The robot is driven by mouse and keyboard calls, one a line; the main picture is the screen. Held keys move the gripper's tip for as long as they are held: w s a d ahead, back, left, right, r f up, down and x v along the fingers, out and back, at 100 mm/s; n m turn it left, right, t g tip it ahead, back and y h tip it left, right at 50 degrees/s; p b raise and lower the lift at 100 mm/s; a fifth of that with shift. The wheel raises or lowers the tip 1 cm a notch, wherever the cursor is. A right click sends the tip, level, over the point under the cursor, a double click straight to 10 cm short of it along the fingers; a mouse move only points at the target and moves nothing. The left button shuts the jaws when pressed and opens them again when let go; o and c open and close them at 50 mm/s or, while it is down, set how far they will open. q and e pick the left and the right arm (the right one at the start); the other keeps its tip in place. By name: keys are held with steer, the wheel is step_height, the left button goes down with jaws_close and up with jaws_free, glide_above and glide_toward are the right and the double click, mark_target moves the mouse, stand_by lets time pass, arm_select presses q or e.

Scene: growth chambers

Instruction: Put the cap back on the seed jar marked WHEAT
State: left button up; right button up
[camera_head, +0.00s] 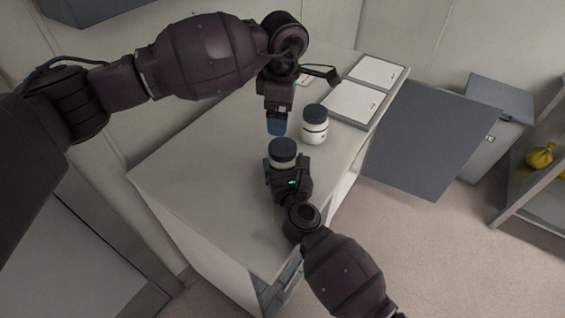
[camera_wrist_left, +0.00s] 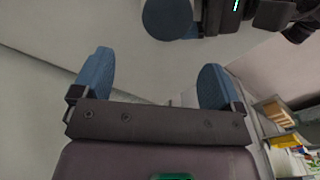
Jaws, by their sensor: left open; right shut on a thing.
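A white jar (camera_head: 284,164) with a dark blue cap (camera_head: 282,147) on top stands upright in my right gripper (camera_head: 277,170), which is shut on it. I cannot tell whether the cap is fully seated. A second white jar (camera_head: 315,136) with a similar dark cap (camera_head: 315,113) stands on the counter, behind and to the right. No label is readable. My left gripper (camera_head: 277,124) is open and empty, just behind the held jar's cap and apart from it. In the left wrist view its two blue fingers (camera_wrist_left: 155,85) are spread, with the round cap (camera_wrist_left: 167,17) beyond them.
The pale counter (camera_head: 195,165) is bare to the left. Two flat white panels (camera_head: 351,104) lie at its back right. A grey panel (camera_head: 425,140) stands beyond its right edge. A grey box (camera_head: 496,120) and a shelf with yellow items (camera_head: 540,156) are farther right.

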mark_target(282, 146)
arm_select(q)
steer(key=n, duration=0.6)
steer(key=shift+s+f+n, duration=0.15)
steer(key=shift+f+n, duration=0.15)
steer(key=n, duration=0.2)
steer(key=shift+s+f+n, duration=0.1)
steer(key=shift+f+n, duration=0.1)
steer(key=shift+n, duration=0.1)
steer(key=n, duration=0.3)
steer(key=shift+d+n, duration=0.2)
steer(key=shift+n, duration=0.1)
steer(key=shift+f, duration=0.1)
steer(key=shift+f, duration=3.95)
